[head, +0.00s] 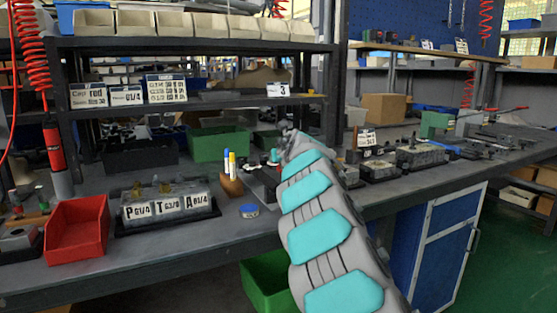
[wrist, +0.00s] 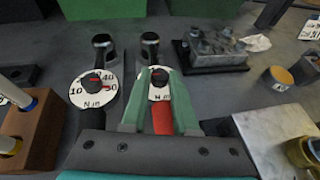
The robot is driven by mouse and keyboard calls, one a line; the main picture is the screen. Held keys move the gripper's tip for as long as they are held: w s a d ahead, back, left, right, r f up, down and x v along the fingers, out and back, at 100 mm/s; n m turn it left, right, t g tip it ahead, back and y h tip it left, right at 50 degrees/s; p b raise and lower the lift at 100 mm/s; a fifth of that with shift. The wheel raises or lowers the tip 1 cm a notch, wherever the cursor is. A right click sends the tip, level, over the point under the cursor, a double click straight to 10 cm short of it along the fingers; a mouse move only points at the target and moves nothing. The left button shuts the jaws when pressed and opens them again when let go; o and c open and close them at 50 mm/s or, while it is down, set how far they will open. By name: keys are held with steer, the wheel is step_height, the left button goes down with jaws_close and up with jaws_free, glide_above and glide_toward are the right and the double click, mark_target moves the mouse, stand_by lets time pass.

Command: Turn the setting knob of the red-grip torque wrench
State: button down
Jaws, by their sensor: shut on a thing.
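Two torque wrenches lie side by side in the wrist view, each with a dark head and a white N m dial. The right one has a red grip (wrist: 162,121), seen between my fingers. My gripper (wrist: 159,77) has its green fingers on either side of this wrench's dark setting knob (wrist: 158,75), shut on it. The red mark on the knob points up and slightly right. The left wrench's dial (wrist: 92,90) and its knob (wrist: 91,82) stand free beside my left finger. In the head view my arm hides most of the wrenches.
A wooden pen block (wrist: 36,130) stands close on the left. A grey valve block (wrist: 215,48) on a black tray is at the back right.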

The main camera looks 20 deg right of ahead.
steer(key=shift+w+a+m+g+h, duration=0.1)
steer(key=shift+a+m+g+h, duration=0.15)
steer(key=shift+m+h, duration=0.6)
steer(key=shift+a+m+g+h, duration=0.1)
steer(key=shift+m+g+h, duration=0.15)
steer(key=shift+m+h, duration=0.6)
steer(key=shift+h, duration=0.4)
steer(key=c, duration=0.7)
jaws_free()
steer(key=shift+a, duration=0.1)
steer(key=shift+b+v, duration=0.95)
steer(key=shift+v, duration=2.9)
steer(key=shift+r, duration=0.25)
